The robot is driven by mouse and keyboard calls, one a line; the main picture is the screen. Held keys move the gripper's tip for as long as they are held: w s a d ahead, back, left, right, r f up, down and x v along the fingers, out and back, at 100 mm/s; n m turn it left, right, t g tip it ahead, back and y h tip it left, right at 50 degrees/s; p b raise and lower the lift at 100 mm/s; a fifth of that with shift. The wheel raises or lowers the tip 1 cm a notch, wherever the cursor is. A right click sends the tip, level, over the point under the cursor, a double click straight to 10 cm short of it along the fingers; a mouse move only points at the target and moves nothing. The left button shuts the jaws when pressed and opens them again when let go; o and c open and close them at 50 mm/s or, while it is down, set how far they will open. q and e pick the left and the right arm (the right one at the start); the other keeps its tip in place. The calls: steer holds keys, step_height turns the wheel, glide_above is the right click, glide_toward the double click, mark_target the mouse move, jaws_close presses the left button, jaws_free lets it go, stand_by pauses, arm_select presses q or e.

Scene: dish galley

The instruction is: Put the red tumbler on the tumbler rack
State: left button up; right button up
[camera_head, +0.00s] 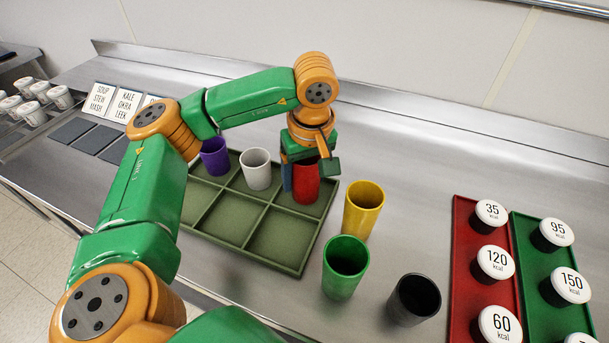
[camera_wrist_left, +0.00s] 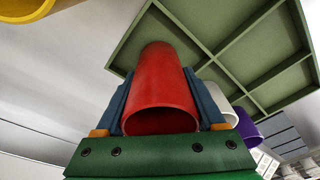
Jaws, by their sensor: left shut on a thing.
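The red tumbler (camera_head: 305,186) is upright over the back right compartment of the green tumbler rack (camera_head: 285,264). It also shows in the left wrist view (camera_wrist_left: 164,88), between the blue fingers. My left gripper (camera_head: 300,165) is shut on it from above. I cannot tell whether its base touches the rack floor. The rack (camera_wrist_left: 245,50) also holds a purple tumbler (camera_head: 214,158) and a white tumbler (camera_head: 256,170) in its back row. The front compartments in view are empty. My right gripper is not in view.
A yellow tumbler (camera_head: 363,209), a green tumbler (camera_head: 345,267) and a black tumbler (camera_head: 414,299) stand on the steel counter right of the rack. Further right lie a red tray (camera_head: 464,262) and a green tray (camera_head: 530,290) with white-lidded cups. Label cards (camera_head: 126,107) stand at the back left.

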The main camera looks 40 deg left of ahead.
arm_select(q)
steer(key=shift+a+f, duration=0.1)
steer(key=shift+f, duration=0.25)
steer(key=o, duration=1.4)
steer(key=shift+c, duration=0.2)
steer(key=shift+r, duration=0.7)
step_height(320, 180, up, 11)
steer(key=d+p, duration=0.1)
steer(key=p, duration=0.2)
steer(key=shift+s+d, duration=0.4)
steer(key=shift+s, duration=0.05)
steer(key=shift+f, duration=0.1)
